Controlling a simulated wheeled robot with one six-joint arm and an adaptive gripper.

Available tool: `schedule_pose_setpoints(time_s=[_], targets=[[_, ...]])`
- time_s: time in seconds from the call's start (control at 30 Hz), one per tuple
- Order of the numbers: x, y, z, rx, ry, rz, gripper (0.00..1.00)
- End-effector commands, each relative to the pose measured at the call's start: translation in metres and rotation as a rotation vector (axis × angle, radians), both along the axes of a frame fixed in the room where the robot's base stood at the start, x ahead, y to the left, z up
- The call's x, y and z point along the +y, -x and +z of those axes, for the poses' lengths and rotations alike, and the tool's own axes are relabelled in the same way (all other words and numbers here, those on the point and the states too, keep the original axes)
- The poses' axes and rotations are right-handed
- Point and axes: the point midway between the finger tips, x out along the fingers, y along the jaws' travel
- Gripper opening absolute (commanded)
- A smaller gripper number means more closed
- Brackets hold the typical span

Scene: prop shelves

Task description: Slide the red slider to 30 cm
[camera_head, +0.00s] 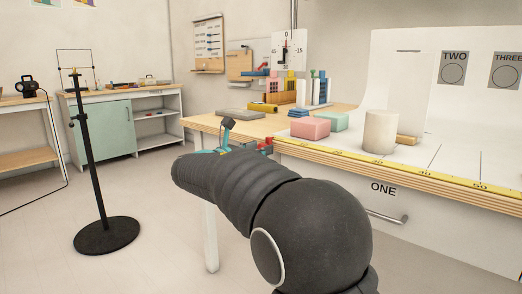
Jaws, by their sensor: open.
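The red slider (266,146) appears as a small red piece at the left end of the yellow ruler (350,166), which runs along the table's front edge. My dark arm crosses the foreground and hides the slider's lower part. My gripper (228,125) shows only in part above the arm, as a dark tip with bluish parts below it, left of the slider and apart from it in the picture. Its jaws are open, with nothing seen between them. The ruler's marks are too small to read surely.
A pink block (309,128), a green block (334,121) and a white cylinder (380,132) stand on the table behind the ruler. A drawer marked ONE (384,189) is below. A black stand (97,170) is on the left, with open floor around it.

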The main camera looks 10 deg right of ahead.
Motion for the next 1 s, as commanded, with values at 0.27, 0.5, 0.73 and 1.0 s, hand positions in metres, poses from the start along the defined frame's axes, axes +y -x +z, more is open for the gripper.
schedule_pose_setpoints(time_s=[0.27, 0.5, 0.73, 1.0], targets=[[-0.0113, -0.0081, -0.0003, 0.001, 0.001, 0.000, 0.51], [-0.0113, -0.0081, -0.0002, 0.000, 0.000, 0.000, 0.44], [-0.0113, -0.0080, -0.0002, 0.000, 0.000, 0.000, 0.00], [-0.0144, -0.0077, 0.0002, 0.000, 0.000, -0.002, 0.00]])
